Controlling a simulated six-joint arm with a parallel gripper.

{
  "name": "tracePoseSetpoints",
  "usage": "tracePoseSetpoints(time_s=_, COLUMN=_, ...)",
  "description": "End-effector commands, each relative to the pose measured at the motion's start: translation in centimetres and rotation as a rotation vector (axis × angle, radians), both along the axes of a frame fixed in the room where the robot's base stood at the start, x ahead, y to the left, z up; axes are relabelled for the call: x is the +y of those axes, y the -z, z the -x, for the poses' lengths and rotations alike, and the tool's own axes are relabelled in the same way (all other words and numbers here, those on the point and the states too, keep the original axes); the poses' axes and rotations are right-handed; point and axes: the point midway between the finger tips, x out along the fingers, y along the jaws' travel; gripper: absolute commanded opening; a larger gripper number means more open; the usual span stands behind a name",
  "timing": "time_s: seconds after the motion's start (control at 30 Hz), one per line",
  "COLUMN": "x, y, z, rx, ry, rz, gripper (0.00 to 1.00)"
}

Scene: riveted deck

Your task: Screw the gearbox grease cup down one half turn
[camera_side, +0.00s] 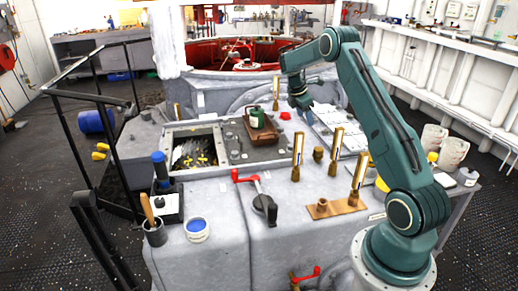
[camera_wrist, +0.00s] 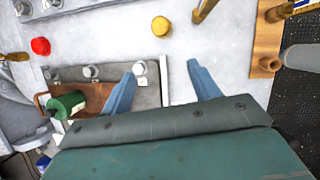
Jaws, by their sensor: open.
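A short round brass cup (camera_side: 318,153), which looks like the grease cup, stands upright on the grey housing among tall brass-based gauges. In the wrist view its round yellow top (camera_wrist: 160,26) lies beyond my fingertips, slightly left of the midline between them. My gripper (camera_side: 303,108) is raised behind and left of the cup in the side view. In the wrist view my gripper (camera_wrist: 163,68) has its two blue fingers spread, with nothing between them but the deck surface below. The cup's thread is hidden.
A green can (camera_side: 257,118) sits on a brown tray (camera_side: 244,128). A red cap (camera_side: 285,115) is nearby. Tall gauges (camera_side: 298,158) flank the cup.

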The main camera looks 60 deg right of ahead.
Motion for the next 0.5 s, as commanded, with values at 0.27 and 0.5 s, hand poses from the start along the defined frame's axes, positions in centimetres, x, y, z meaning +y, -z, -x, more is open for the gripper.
tracePoseSetpoints(time_s=0.27, x=2.6, y=-3.0, z=-0.9, rx=-0.063, ry=0.040, rz=0.014, gripper=0.61)
tracePoseSetpoints(time_s=0.5, x=5.0, y=-5.3, z=-1.4, rx=-0.117, ry=0.076, rz=0.019, gripper=0.61)
